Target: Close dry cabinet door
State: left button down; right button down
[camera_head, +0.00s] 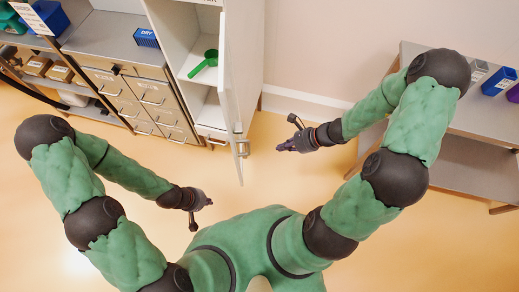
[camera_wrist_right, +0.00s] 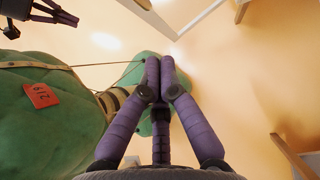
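The white dry cabinet (camera_head: 204,25) stands at the back, in the upper middle of the head view. Its door (camera_head: 232,75) is swung open toward me, showing the shelves, and has a metal handle (camera_head: 242,148) near its free end. My right gripper (camera_head: 280,147) is to the right of the door, apart from the handle. In the right wrist view its purple fingers (camera_wrist_right: 160,66) are together with nothing seen between them. My left gripper (camera_head: 207,203) is low, left of and nearer than the door; its fingers are too small to judge.
A green scoop (camera_head: 204,64) lies inside the cabinet. A grey drawer unit (camera_head: 140,95) with a blue box (camera_head: 146,38) on top stands to the left. A grey bench (camera_head: 463,115) stands at the right. The floor between door and bench is clear.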

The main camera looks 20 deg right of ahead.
jog(key=w+a+f+b, duration=0.3)
jog(key=a+f, duration=0.1)
jog(key=a, duration=0.3)
jog(key=shift+w+a+f, duration=0.2)
jog(key=shift+w+a, duration=0.1)
jog(key=shift+w, duration=0.1)
